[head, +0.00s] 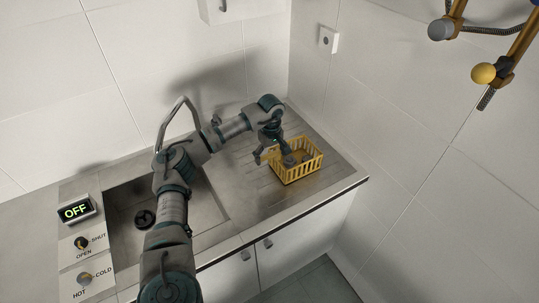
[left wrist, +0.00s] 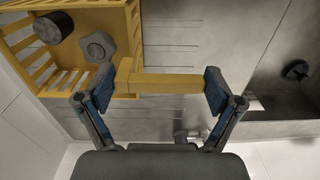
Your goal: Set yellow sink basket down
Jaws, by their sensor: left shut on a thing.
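The yellow basket (head: 313,164) has slatted sides and is at the ribbed drainboard right of the sink. In the head view it looks level and at or just above the surface; I cannot tell whether it touches. My left gripper (head: 273,150) is at its left side. In the left wrist view, the fingers of my left gripper (left wrist: 160,84) are shut on a yellow bar sticking out from the basket (left wrist: 85,82). A dark round piece (left wrist: 47,29) and a grey knobbed piece (left wrist: 97,47) lie inside the basket. My right gripper is not in view.
The sink bowl (head: 125,227) with a dark drain is left of the drainboard (head: 250,181). A curved faucet (head: 163,127) stands behind. The counter's front edge and right wall are near the basket. An OFF display (head: 76,211) and knobs sit at left.

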